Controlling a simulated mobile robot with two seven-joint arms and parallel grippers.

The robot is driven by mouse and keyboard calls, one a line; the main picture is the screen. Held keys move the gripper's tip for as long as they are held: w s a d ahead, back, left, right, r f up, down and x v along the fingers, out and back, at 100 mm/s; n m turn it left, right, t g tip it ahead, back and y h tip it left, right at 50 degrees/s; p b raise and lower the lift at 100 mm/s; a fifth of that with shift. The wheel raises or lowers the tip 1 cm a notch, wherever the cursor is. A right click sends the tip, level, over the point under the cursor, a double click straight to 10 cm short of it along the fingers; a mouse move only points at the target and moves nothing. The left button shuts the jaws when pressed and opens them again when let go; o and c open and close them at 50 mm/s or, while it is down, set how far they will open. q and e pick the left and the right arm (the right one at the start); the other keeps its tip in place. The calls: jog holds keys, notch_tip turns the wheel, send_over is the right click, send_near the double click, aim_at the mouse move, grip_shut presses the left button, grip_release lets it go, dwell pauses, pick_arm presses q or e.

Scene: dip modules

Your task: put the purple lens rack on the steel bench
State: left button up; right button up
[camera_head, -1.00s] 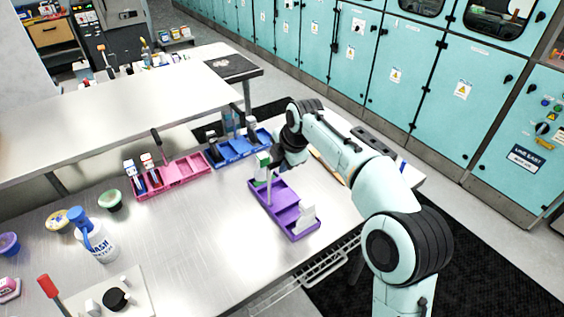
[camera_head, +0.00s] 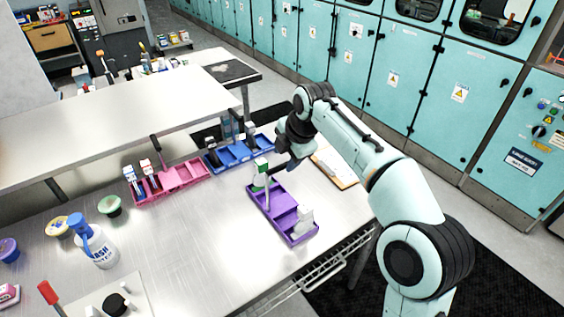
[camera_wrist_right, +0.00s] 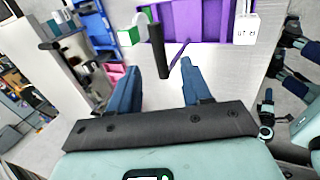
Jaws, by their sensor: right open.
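The purple lens rack (camera_head: 283,212) sits on the steel bench (camera_head: 205,240), towards its right side. It holds a green-and-white module (camera_head: 261,174) at its far end and a white module (camera_head: 304,221) at its near end. My right gripper (camera_head: 284,172) is just beyond and right of the rack's far end. In the right wrist view, its two blue fingers (camera_wrist_right: 157,88) are apart and empty. The purple rack (camera_wrist_right: 200,22) and its dark upright handle (camera_wrist_right: 156,50) lie ahead of the fingers, with a gap between. My left gripper is out of view.
A pink rack (camera_head: 183,176) and a blue rack (camera_head: 240,152) stand behind on the bench. A wash bottle (camera_head: 100,247), small bowls and a plate with knobs are at the left. A clipboard (camera_head: 338,168) lies right of the gripper. The bench's middle front is clear.

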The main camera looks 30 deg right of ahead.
jog(key=v, duration=0.5)
jog(key=shift+p, duration=0.3)
